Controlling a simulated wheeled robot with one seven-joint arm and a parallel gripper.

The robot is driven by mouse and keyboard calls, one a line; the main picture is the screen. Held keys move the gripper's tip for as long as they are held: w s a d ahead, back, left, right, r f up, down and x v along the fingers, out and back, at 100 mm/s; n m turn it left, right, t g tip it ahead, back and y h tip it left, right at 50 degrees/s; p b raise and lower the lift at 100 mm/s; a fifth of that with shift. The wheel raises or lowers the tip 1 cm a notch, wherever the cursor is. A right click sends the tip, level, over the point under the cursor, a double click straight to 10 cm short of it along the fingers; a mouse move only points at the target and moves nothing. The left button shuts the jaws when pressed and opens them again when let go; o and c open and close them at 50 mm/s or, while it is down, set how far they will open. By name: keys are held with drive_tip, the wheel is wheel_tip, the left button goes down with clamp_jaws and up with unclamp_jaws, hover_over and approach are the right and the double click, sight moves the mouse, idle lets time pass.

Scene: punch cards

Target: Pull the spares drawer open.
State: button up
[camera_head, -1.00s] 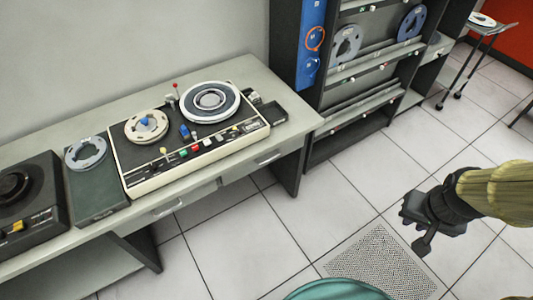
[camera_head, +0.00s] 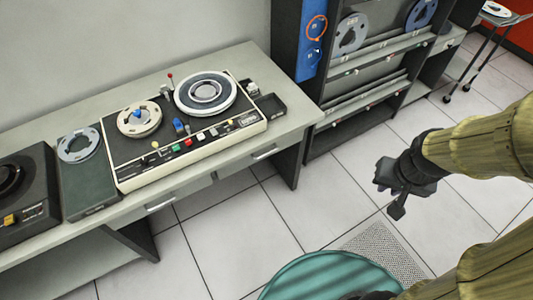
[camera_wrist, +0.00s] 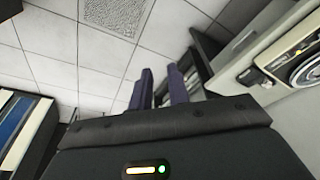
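The grey desk (camera_head: 235,62) has two shallow drawer fronts under its top edge. One drawer handle (camera_head: 264,152) is on the right and another drawer handle (camera_head: 160,203) is further left. Both drawers look shut. No label is readable, so I cannot tell which is the spares drawer. My gripper (camera_head: 387,195) hangs over the floor to the right of the desk, clear of both handles. In the wrist view its two dark fingers (camera_wrist: 160,85) stand apart with nothing between them.
A tape deck (camera_head: 185,130) with reels and a dark box (camera_head: 90,170) stand on the desk. A dark rack (camera_head: 350,95) with reels is behind. A teal round surface (camera_head: 330,275) is at the bottom. Tiled floor (camera_head: 235,235) lies open before the desk.

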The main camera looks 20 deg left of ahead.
drive_tip(key=w+a+f+m+t+y+b, duration=0.1)
drive_tip(key=w+a+f+m+t+b, duration=0.3)
drive_tip(key=w+a+f+b, duration=0.75)
drive_tip(key=m+t+b, duration=0.9)
drive_tip(key=m+b, duration=0.2)
drive_tip(key=b, duration=1.5)
approach(268, 153)
drive_tip(key=s+d+r, duration=0.1)
drive_tip(key=d+r, duration=0.3)
drive_tip(key=d, duration=0.3)
drive_tip(key=s+a+f+m+t+b, duration=0.3)
drive_tip(key=s+a+f+b, duration=0.3)
drive_tip(key=f+b, duration=0.2)
drive_tip(key=shift+s+a+f+m+t, duration=0.15)
drive_tip(key=shift+a+f+m+t, duration=0.25)
drive_tip(key=shift+t, duration=0.1)
drive_tip(key=shift+d, duration=0.1)
drive_tip(key=w+b, duration=0.1)
drive_tip(key=w, duration=0.4)
drive_tip(key=w+r+b, duration=0.1)
drive_tip(key=w, duration=0.5)
drive_tip(key=w+a+r+b, duration=0.1)
drive_tip(key=w, duration=0.5)
drive_tip(key=shift+w+r, duration=0.15)
drive_tip(key=shift+w, duration=0.05)
